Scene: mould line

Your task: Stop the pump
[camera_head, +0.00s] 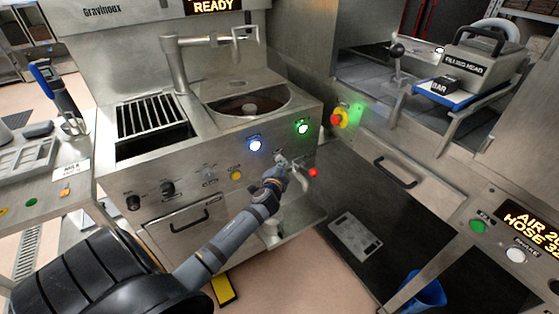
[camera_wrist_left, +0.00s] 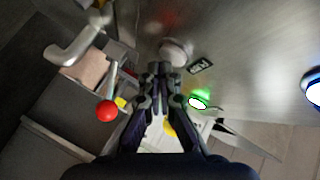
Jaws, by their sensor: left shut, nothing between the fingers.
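The steel machine's front panel (camera_head: 220,155) carries a blue-white lit button (camera_head: 255,144), a green lit button (camera_head: 303,127) and a yellow button (camera_head: 237,175). My left gripper (camera_head: 281,161) is shut and empty, close to the panel below and between the two lit buttons. In the left wrist view, its closed fingertips (camera_wrist_left: 160,70) are just beside a pale round button (camera_wrist_left: 175,50) with a small dark label. I cannot tell whether they touch it, nor read which button is the pump's. The green light (camera_wrist_left: 198,101) shows to the right of the fingers.
A red-ended lever (camera_head: 313,172) and a bent spout (camera_head: 300,178) are close right of the gripper; the red ball (camera_wrist_left: 106,110) also shows in the wrist view. A yellow-red emergency stop (camera_head: 340,118) is on the side wall. A READY display (camera_head: 212,5) is on top.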

